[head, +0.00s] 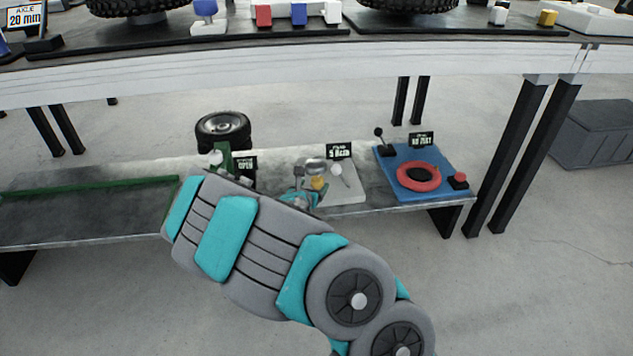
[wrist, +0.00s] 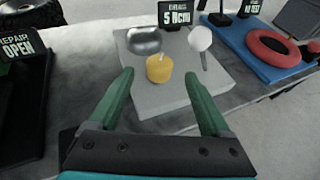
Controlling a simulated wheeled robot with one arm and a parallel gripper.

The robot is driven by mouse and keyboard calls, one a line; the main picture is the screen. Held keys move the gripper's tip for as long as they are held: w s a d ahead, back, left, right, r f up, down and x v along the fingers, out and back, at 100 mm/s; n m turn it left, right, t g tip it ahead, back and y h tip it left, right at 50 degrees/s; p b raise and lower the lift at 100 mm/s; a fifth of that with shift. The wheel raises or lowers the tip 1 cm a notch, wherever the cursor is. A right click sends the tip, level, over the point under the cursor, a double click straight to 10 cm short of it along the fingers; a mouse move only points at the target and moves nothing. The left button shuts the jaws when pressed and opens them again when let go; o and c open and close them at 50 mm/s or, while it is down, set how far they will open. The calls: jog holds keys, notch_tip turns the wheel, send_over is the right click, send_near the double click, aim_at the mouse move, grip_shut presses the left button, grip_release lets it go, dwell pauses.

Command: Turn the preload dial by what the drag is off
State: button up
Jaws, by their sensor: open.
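A yellow dial (wrist: 159,68) with a pale pointer mark on top sits on a light grey plate (wrist: 165,100). The dial also shows, partly covered, in the head view (head: 318,183). A small black display (wrist: 175,12) behind it reads "5 Ncm"; its upper line is too small to read surely. A silver metal part (wrist: 144,41) and a white round knob (wrist: 200,39) stand behind the dial. My gripper (wrist: 159,76) is open, with its green fingers pointing toward the plate on either side of the dial in the wrist view.
A blue plate (head: 408,187) with a red ring (head: 419,177), a lever and a red button is to the right. A display reading "OPEN" (head: 246,166) and a wheel (head: 223,131) are to the left. An upper table (head: 300,73) overhangs behind this low bench.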

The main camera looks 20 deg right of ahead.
aim_at(316, 181)
jog(key=shift+b+x, duration=0.4)
jog(key=shift+x, duration=2.75)
jog(key=shift+w, duration=0.1)
grip_shut()
